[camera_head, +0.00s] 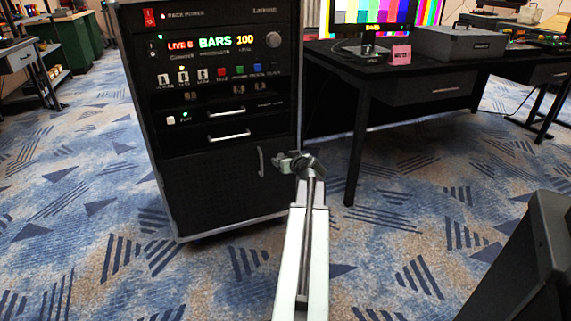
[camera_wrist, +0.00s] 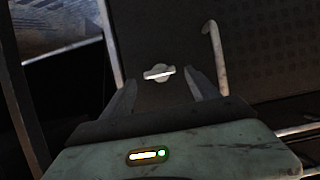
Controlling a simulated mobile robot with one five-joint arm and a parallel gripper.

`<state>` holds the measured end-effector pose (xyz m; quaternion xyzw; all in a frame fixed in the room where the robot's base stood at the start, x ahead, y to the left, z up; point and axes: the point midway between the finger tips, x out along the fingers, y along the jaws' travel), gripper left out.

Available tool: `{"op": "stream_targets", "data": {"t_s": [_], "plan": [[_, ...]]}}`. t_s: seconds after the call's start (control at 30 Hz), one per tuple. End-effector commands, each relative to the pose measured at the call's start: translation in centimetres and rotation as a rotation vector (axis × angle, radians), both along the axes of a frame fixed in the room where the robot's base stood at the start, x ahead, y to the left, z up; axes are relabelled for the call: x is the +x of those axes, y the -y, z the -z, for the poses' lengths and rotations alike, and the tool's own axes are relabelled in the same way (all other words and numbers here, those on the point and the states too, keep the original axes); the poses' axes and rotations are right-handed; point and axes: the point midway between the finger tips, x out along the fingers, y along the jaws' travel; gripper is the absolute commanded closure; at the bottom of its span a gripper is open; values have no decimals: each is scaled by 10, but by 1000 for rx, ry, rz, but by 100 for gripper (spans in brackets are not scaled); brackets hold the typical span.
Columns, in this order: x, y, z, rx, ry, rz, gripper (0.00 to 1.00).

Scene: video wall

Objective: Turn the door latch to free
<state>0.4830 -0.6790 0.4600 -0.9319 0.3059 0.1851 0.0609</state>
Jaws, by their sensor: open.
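The door latch (camera_wrist: 159,72) is a small pale turn-knob with a bright bar lying nearly level in the wrist view. It sits on the dark door (camera_wrist: 165,35) of the black rack cabinet. My gripper (camera_wrist: 160,80) is open, with one finger on each side of the latch in the picture. No contact shows, and I cannot tell the remaining gap in depth. In the head view my gripper (camera_head: 297,163) is at the cabinet's lower right front edge and hides the latch. The door (camera_head: 208,188) looks closed there.
A pale door handle (camera_head: 261,162) stands just left of my gripper; it also shows in the wrist view (camera_wrist: 213,55). Drawers with bar handles (camera_head: 229,136) are above the door. A black desk (camera_head: 420,85) stands to the right. Patterned carpet is open in front.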

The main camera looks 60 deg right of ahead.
Motion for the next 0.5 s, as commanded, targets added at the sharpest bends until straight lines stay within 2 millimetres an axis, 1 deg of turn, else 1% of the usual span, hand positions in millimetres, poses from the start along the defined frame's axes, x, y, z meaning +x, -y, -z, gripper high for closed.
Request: {"op": "stream_targets", "data": {"t_s": [0.03,0.1,0.27,0.3,0.37,0.4,0.47,0.5], "plan": [[5,5,4,-1,-1,0,31],[7,6,4,-1,-1,0,31],[7,5,3,-1,-1,1,31],[7,5,3,-1,-1,1,34],[7,5,3,-1,-1,1,50],[7,5,3,0,0,1,62],[6,5,3,0,-1,1,78],[6,5,3,0,-1,1,89]]}}
